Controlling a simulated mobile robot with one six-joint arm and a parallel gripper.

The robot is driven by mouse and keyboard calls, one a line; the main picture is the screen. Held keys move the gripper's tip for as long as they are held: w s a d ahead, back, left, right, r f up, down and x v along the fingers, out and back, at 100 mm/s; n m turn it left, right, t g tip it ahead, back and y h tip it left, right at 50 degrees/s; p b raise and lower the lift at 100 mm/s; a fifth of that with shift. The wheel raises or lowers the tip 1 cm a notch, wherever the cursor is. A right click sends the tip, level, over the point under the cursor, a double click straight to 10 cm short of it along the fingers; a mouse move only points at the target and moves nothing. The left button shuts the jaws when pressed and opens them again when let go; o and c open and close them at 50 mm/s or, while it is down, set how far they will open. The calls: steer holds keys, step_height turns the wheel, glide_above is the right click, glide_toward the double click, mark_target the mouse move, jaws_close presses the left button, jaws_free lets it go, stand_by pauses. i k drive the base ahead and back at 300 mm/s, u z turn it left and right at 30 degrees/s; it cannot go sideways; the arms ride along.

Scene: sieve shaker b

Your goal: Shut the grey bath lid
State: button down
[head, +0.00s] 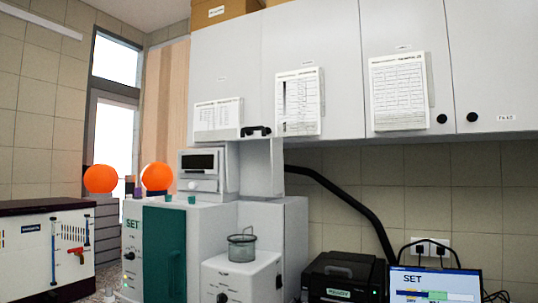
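A pale grey upright panel (262,168) stands behind a white box-shaped unit (240,283) in the lower middle of the head view. A black handle (256,131) shows at the panel's top edge. The panel looks like the bath lid standing open, but its hinge is not clear. A grey-green round basket (242,248) with a thin wire handle sits on top of the white unit, in front of the panel. My gripper is not in view.
A white cabinet with a green door (165,254) stands left of the bath. A black box marked READY (342,273) and a screen (435,284) stand right. Wall cupboards (345,45) hang above. A thick black hose (345,200) curves down the wall. Two orange balls (100,178) show at left.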

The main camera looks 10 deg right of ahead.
mark_target(254, 166)
steer(key=u, duration=0.05)
steer(key=i, duration=0.95)
